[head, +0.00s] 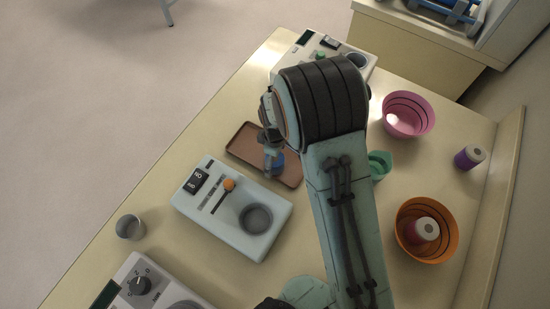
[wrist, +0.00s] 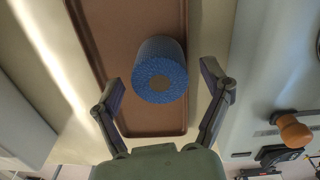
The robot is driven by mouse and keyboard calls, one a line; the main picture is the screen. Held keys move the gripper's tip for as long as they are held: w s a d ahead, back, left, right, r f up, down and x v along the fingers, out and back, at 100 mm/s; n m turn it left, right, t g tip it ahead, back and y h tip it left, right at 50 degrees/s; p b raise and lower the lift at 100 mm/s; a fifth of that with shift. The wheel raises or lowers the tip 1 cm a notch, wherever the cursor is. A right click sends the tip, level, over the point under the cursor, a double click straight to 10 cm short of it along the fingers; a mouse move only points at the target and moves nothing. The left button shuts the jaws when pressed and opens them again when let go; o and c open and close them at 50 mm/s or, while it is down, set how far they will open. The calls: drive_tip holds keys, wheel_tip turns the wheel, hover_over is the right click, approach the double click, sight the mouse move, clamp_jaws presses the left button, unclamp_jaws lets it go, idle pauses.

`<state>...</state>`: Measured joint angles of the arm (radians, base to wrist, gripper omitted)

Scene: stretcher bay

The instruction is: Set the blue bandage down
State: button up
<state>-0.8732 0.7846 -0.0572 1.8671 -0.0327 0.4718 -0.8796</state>
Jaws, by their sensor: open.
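The blue bandage (wrist: 158,68) is a textured blue roll with a brown core. In the wrist view it lies on the brown tray (wrist: 96,42), its end facing my gripper. My gripper (wrist: 167,92) is open, with one finger on each side of the roll and a gap on both sides. In the head view the bandage (head: 278,160) shows as a small blue patch on the brown tray (head: 238,143), partly hidden by my gripper (head: 273,166).
A white device with an orange knob (head: 228,184) stands close in front of the tray. Another device (head: 303,50) stands behind it. A pink bowl (head: 408,113), an orange bowl (head: 452,232), a purple bottle (head: 469,157) and a green cup (head: 379,165) stand right. A metal cup (head: 130,227) stands left.

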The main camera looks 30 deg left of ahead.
sight(275, 160)
wheel_tip(275, 160, up, 11)
drive_tip(key=shift+s, duration=0.1)
drive_tip(key=d+r+m, duration=0.5)
drive_tip(key=d+r, duration=0.1)
drive_tip(key=d, duration=0.3)
drive_tip(key=s+d+r+m, duration=0.2)
drive_tip(key=s+d+m, duration=0.4)
drive_tip(key=d, duration=0.2)
drive_tip(key=s+d+r+m, duration=0.2)
drive_tip(key=s+d+m, duration=0.5)
drive_tip(key=d, duration=0.2)
drive_tip(key=shift+d+r+m+y, duration=0.3)
drive_tip(key=shift+r+y, duration=0.05)
drive_tip(key=shift+y, duration=0.05)
